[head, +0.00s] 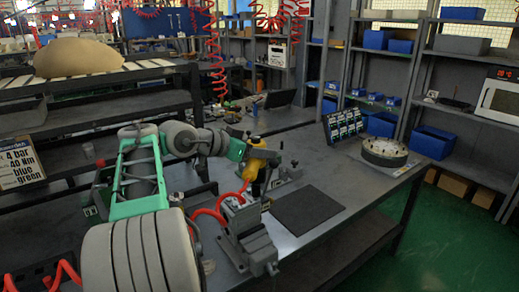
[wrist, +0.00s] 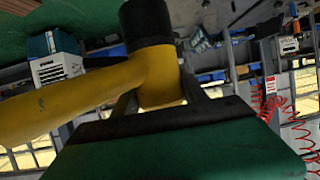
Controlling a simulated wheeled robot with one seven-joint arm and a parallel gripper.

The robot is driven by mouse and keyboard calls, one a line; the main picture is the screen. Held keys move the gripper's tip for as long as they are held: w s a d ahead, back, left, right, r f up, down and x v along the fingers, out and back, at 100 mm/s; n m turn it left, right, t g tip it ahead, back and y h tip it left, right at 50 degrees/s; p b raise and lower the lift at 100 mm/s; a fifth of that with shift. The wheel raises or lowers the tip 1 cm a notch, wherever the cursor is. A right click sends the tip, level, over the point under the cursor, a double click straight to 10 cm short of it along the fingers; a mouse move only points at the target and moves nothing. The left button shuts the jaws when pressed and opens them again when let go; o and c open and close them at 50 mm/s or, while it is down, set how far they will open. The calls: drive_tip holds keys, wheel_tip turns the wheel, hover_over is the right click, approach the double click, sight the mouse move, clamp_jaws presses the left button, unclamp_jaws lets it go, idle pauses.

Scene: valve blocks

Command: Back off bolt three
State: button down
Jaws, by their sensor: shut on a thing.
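My gripper (head: 263,153) is shut on a yellow power tool (head: 251,171) with dark ends, held above the bench at its middle. In the wrist view the yellow tool (wrist: 160,80) fills the space between the dark fingers, with its black end at the top. A red hose (head: 213,211) runs by the tool. A grey block fixture (head: 285,174) stands just right of the tool; in the head view I cannot tell whether they touch. A grey vise-like block (head: 246,238) stands nearer. A round grey flange with studs (head: 385,151) is at the far right. I cannot make out bolt three.
A dark mat (head: 307,210) lies flat on the grey bench (head: 333,178). A tilted rack of green-and-white cards (head: 343,124) stands at the back right. Shelves with blue bins (head: 433,141) stand beyond. Red coiled hoses (head: 213,55) hang overhead.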

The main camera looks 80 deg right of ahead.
drive_tip(key=shift+a+f+b, duration=0.1)
drive_tip(key=shift+f+b, duration=0.6)
drive_tip(key=shift+f, duration=0.25)
idle(3.8)
drive_tip(key=shift+r, duration=0.1)
idle(0.5)
drive_tip(key=shift+r+p, duration=0.55)
drive_tip(key=shift+r, duration=0.05)
drive_tip(key=shift+r+p, duration=2.4)
drive_tip(key=shift+r, duration=0.85)
